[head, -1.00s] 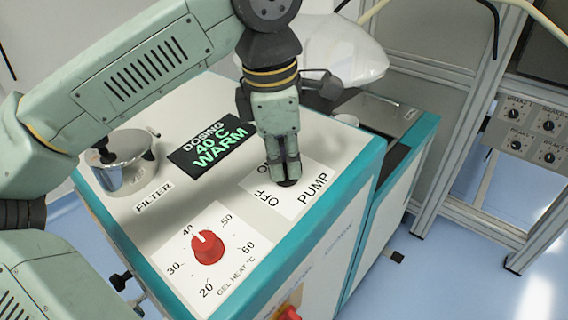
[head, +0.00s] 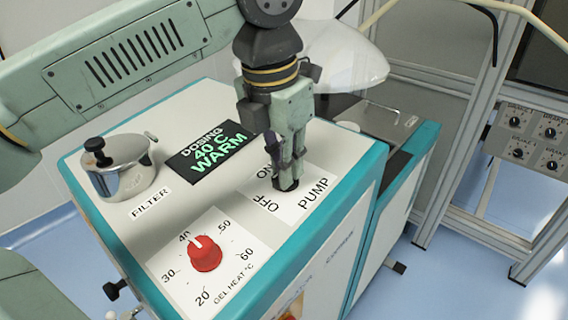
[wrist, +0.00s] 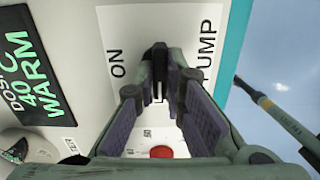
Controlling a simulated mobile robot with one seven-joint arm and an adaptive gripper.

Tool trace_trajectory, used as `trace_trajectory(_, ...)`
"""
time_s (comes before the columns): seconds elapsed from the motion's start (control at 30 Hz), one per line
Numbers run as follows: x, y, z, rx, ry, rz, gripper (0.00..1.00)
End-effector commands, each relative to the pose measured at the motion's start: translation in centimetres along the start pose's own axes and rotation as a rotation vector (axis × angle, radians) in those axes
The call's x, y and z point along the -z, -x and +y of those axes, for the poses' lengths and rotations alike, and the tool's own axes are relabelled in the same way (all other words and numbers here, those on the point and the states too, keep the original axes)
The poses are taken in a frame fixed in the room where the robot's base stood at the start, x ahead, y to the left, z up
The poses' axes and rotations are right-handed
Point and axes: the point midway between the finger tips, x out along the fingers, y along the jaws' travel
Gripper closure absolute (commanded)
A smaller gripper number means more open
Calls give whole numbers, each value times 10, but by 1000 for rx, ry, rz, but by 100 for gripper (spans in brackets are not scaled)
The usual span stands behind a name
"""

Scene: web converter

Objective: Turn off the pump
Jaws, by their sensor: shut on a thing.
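The pump switch (wrist: 159,58) is a small black lever on a white plate marked ON, OFF and PUMP (head: 311,196), on top of the white and teal machine. My gripper (head: 287,172) points down over this plate. In the wrist view my gripper (wrist: 160,75) has its two fingertips closed around the black lever. The fingers hide most of the lever and part of the lettering. In the head view the fingertips are near the OFF side. The display (head: 209,148) reads DOSING 40 C WARM.
A red GEL HEAT knob (head: 206,254) stands at the front of the panel, pointing near 40. A metal filter pot (head: 122,172) with a black knob is at the left. A grey frame with a BRAKE knob panel (head: 533,137) stands at the right.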

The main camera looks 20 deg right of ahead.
Motion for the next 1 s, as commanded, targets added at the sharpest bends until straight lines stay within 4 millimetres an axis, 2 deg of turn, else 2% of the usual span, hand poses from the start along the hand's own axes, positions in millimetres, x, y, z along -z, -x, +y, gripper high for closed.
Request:
trace_trajectory(0.6,0,0,0,0,40,-1,100)
trace_trajectory(0.63,0,0,0,0,40,-1,87)
trace_trajectory(0.9,0,0,0,0,38,0,69)
trace_trajectory(1.0,0,0,0,0,37,0,69)
